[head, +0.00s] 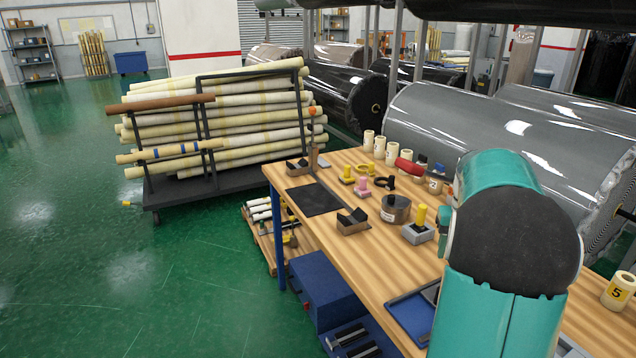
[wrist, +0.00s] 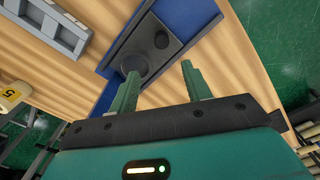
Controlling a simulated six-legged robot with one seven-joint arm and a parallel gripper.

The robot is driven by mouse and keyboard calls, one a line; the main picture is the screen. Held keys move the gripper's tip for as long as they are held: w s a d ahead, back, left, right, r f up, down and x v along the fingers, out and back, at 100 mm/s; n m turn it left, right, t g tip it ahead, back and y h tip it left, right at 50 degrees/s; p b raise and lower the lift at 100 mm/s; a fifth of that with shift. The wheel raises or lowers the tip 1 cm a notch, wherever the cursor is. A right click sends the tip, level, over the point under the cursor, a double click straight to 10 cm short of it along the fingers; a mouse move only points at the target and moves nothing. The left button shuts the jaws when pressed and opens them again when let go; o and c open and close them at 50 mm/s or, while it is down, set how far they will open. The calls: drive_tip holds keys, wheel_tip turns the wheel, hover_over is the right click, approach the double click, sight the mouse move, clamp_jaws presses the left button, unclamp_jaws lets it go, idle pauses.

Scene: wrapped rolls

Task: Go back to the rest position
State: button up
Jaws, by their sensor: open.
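My gripper (wrist: 160,86) shows in the wrist view with its two green fingers apart and nothing between them. It is above the wooden workbench (wrist: 220,62), close to a blue tray (wrist: 188,22) that holds a dark grey piece with round parts (wrist: 150,45). I cannot tell how high the fingers are above the tray. In the head view my teal arm covers the right part of the workbench (head: 345,270), and the gripper is hidden behind it. The blue tray (head: 408,318) shows partly beside the arm.
Several small items stand on the bench, among them a tape roll (head: 396,208), a red piece (head: 409,167) and a roll marked 5 (head: 619,290). Large wrapped grey rolls (head: 450,120) lie behind. A cart of long rolls (head: 180,190) stands left. Green floor (head: 70,260) is open at left.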

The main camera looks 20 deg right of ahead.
drive_tip(key=a+r+n+t, duration=0.1)
drive_tip(key=a+r, duration=0.3)
drive_tip(key=a, duration=0.7)
drive_tip(key=a+r+n+t, duration=0.1)
drive_tip(key=a+r+n, duration=0.15)
drive_tip(key=a, duration=0.75)
drive_tip(key=s+a+f+n+t, duration=0.1)
drive_tip(key=s+a, duration=0.4)
drive_tip(key=a, duration=0.4)
drive_tip(key=s+a+n+t, duration=0.2)
drive_tip(key=s+a, duration=0.4)
drive_tip(key=a, duration=0.4)
drive_tip(key=shift+a+f+t, duration=0.2)
drive_tip(key=shift+f+t, duration=0.1)
drive_tip(key=shift+f, duration=0.1)
drive_tip(key=shift+s, duration=0.1)
drive_tip(key=shift+c, duration=1.4)
drive_tip(key=shift+d, duration=0.2)
